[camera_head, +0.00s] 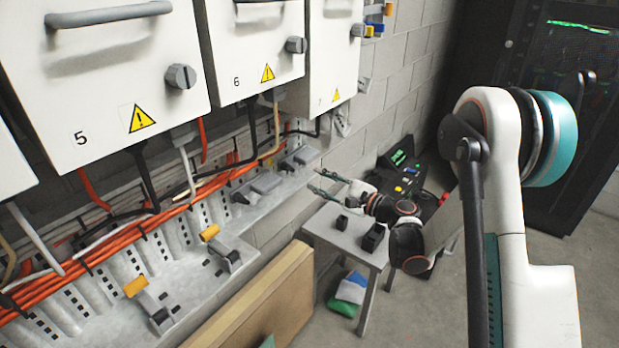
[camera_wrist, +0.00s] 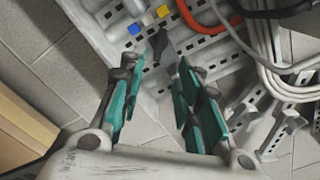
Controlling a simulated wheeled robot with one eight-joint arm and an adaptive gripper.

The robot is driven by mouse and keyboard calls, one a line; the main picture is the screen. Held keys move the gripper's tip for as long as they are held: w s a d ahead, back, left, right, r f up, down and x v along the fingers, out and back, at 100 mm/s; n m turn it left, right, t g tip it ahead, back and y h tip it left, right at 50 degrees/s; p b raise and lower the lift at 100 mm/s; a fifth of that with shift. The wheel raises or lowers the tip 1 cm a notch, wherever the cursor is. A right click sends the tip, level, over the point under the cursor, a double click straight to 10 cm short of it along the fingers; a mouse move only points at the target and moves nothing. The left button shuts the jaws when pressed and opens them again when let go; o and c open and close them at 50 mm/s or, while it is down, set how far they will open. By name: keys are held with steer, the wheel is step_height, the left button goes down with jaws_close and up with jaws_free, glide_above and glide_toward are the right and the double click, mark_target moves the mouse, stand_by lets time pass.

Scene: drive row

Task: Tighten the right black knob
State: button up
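Dark grey to black round knobs stand on the fronts of the white drive boxes: one on box 5 (camera_head: 181,76), one on box 6 (camera_head: 295,45), and a small one on box 7 (camera_head: 358,30). I cannot tell which of them is the right black knob. My gripper (camera_head: 327,183) is below and right of box 6, apart from all these knobs. In the wrist view its teal fingers (camera_wrist: 158,75) are spread with a gap between them. A small dark piece (camera_wrist: 160,46) shows beyond the fingertips; what it is I cannot tell.
Orange and black cables (camera_head: 130,225) run along the slotted rail under the boxes. A small grey table (camera_head: 335,235) with black blocks stands below my arm. A cardboard-coloured panel (camera_head: 260,300) leans in front. Blue (camera_wrist: 135,29) and yellow (camera_wrist: 163,11) pieces sit beyond my fingers.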

mark_target(291, 169)
steer(key=shift+s+d, duration=0.35)
steer(key=shift+d, duration=0.05)
steer(key=x, duration=1)
steer(key=shift+s+a, duration=0.15)
steer(key=shift+x, duration=0.85)
steer(key=shift+r, duration=0.15)
